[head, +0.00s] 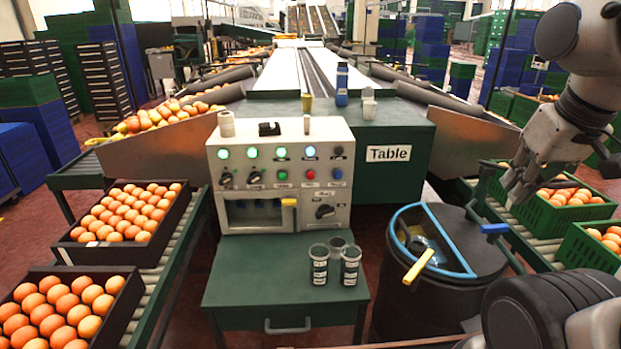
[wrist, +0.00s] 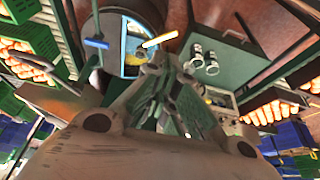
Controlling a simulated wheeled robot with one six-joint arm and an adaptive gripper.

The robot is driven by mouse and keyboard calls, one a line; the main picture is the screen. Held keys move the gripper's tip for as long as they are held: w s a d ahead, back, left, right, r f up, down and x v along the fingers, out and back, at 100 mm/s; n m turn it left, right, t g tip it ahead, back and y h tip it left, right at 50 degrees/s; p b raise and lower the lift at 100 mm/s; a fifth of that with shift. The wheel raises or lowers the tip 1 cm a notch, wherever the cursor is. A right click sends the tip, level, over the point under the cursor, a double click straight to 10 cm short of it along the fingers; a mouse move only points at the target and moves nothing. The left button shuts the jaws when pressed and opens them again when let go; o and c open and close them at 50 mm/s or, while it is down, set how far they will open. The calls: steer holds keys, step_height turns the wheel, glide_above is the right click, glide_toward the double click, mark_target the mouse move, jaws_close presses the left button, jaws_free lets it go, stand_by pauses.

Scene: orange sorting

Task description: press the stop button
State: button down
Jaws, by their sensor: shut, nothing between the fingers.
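A pale control box (head: 280,205) stands on a green table in the middle of the head view. Its front has a row of lit lamps, three green and one blue. Below them are black knobs, a green button (head: 282,174), a red button (head: 310,173) and a blue button (head: 336,173). The labels are too small to read, so I cannot tell which is marked stop. My gripper (head: 508,194) is shut and empty at the right, well apart from the box, above the green crates. In the wrist view my gripper (wrist: 165,75) covers part of the box (wrist: 222,98).
A black drum (head: 440,285) with a blue rim stands between my gripper and the box. Several dark cups (head: 319,266) stand on the green table (head: 240,290) before the box. Orange-filled crates (head: 150,250) line the left conveyor, and green crates (head: 540,218) the right.

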mark_target(310, 176)
steer(key=shift+w, duration=0.1)
stand_by(0.3)
steer(key=w+a+f+n+t+y, duration=0.1)
steer(key=w+a+f, duration=0.25)
steer(key=w, duration=0.55)
steer(key=w+a+f+n+t, duration=0.15)
steer(key=w+a, duration=0.25)
steer(key=w, duration=0.5)
steer(key=w+a+f+t+y, duration=0.1)
steer(key=w+a+f, duration=0.3)
steer(key=w, duration=0.5)
steer(key=w+a+f+n+t+y, duration=0.1)
steer(key=w+a+f+y, duration=0.1)
steer(key=a+f, duration=0.6)
steer(key=w+a+f+n+t+y, duration=0.1)
steer(key=w+a+f+y, duration=0.2)
steer(key=a+f, duration=0.4)
steer(key=w+a, duration=0.1)
steer(key=a, duration=0.2)
steer(key=shift+w+a+f+y, duration=0.25)
steer(key=shift+f+y, duration=0.05)
steer(key=shift+f, duration=0.05)
steer(key=w, duration=0.8)
steer(key=shift+w, duration=0.4)
steer(key=shift+w, duration=0.1)
